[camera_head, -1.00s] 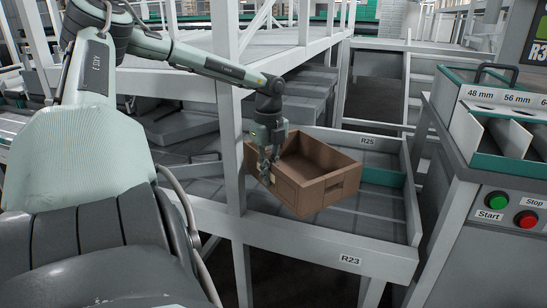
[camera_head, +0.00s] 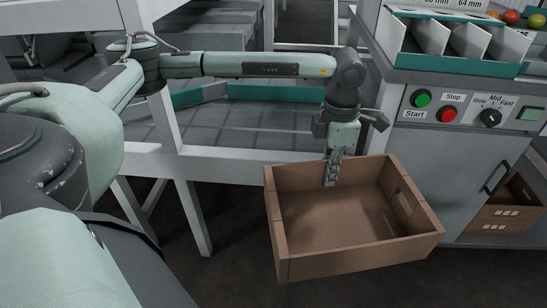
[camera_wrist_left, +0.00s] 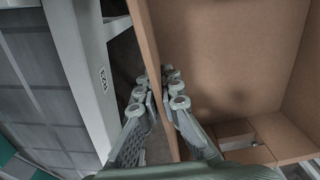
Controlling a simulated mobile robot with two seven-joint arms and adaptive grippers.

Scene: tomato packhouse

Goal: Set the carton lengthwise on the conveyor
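The carton (camera_head: 350,263) is an open, empty brown box with a hand slot in its right wall, at the lower middle right of the head view. It hangs clear of the grey bed, seemingly above the dark floor, slightly tilted. My left gripper (camera_head: 332,172) is shut on its far wall, one finger inside and one outside. The left wrist view shows the fingers (camera_wrist_left: 165,88) on both sides of that carton wall (camera_wrist_left: 147,40). A grey slatted bed (camera_head: 245,125) with a white rail lies behind; I cannot tell whether it is the conveyor. My right gripper is out of view.
A grey control cabinet (camera_head: 465,165) with Start and Stop buttons stands close to the carton's right. White dividers (camera_head: 425,38) sit on it. Another brown carton (camera_head: 505,215) shows in its lower right. A white leg (camera_head: 192,215) stands left. Dark floor lies open in front.

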